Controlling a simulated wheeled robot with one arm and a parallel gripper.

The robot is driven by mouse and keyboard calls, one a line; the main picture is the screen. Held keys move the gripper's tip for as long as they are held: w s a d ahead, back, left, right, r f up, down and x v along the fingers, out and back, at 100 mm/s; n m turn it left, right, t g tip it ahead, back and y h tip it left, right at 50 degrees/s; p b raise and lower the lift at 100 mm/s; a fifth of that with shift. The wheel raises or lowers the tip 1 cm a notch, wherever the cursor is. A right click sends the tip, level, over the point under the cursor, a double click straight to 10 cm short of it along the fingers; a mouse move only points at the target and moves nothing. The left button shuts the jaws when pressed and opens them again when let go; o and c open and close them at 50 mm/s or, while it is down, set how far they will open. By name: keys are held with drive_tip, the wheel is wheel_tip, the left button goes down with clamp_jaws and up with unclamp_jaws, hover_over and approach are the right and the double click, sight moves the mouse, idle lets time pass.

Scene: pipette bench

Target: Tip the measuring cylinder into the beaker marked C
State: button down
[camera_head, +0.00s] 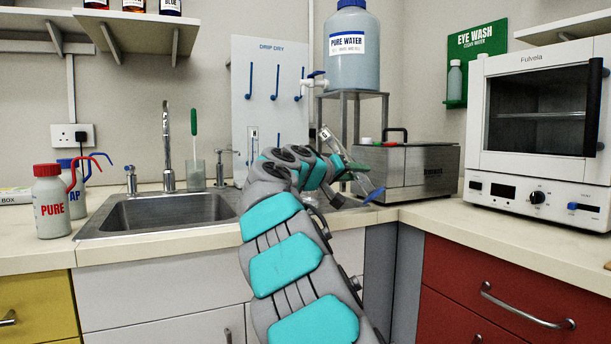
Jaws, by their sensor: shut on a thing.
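My gripper (345,168) is at the end of my raised arm, in front of the back corner of the bench, partly hidden by my own wrist. It is shut on a clear glass cylinder (329,141), which looks like the measuring cylinder. The cylinder is tilted, its clear end up and to the left. A blue foot-like piece (376,194) shows at the lower right. I cannot tell whether it holds liquid. No beaker with a readable C is in view; my arm hides part of the bench.
A steel sink (165,212) with a tap (168,150) lies left of my arm. A glass with a green brush (196,175) stands behind it. A PURE bottle (52,205) is at left. A steel bath (420,168) and a white oven (535,130) stand right. The right front counter is clear.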

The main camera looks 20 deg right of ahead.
drive_tip(key=shift+w+a, duration=0.15)
drive_tip(key=shift+w, duration=0.05)
drive_tip(key=m+y+b, duration=0.1)
drive_tip(key=m+y, duration=0.1)
drive_tip(key=m, duration=0.1)
drive_tip(key=shift+w+a+b, duration=0.15)
drive_tip(key=shift+a+b, duration=0.05)
drive_tip(key=shift+b, duration=0.15)
drive_tip(key=shift+w+a+f+m+t+y+b, duration=0.2)
drive_tip(key=shift+f+m+t+y+b, duration=0.1)
drive_tip(key=shift+m+y, duration=0.25)
drive_tip(key=shift+w+a+f+m+t+y+b, duration=0.2)
drive_tip(key=shift+m+y+b, duration=0.15)
drive_tip(key=shift+m, duration=0.3)
